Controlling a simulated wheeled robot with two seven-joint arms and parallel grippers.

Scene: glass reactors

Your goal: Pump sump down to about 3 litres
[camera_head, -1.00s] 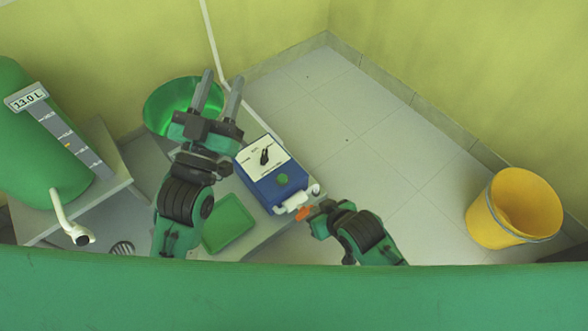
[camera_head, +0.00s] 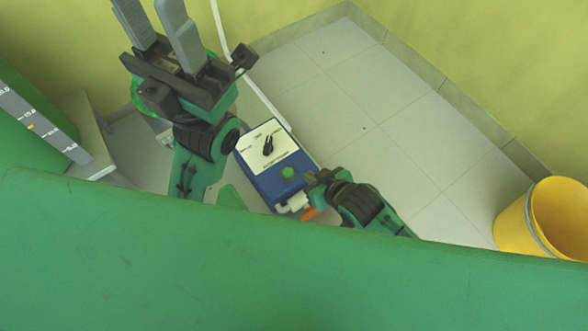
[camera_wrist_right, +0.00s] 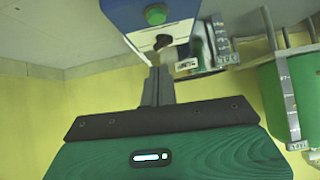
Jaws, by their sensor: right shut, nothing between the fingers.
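The blue pump control box (camera_head: 262,180) has a white panel, a black knob (camera_head: 268,147) and a green button (camera_head: 288,173). My right gripper (camera_head: 314,180) is shut and empty at the box's right edge, near the button. In the right wrist view its closed fingers (camera_wrist_right: 158,85) point toward the black knob (camera_wrist_right: 163,42), with the green button (camera_wrist_right: 155,14) above; contact cannot be told. My left gripper (camera_head: 155,25) is open and empty, its tips at the top edge. A green tank (camera_head: 25,135) with a scale strip (camera_head: 45,125) stands left; its readout is out of the head view.
A green tub (camera_head: 145,100) is mostly hidden behind my left gripper. A white fitting (camera_head: 293,203) and an orange piece (camera_head: 311,213) sit at the box's near end. A yellow bucket (camera_head: 515,222) stands right. The tiled floor (camera_head: 360,110) between is clear.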

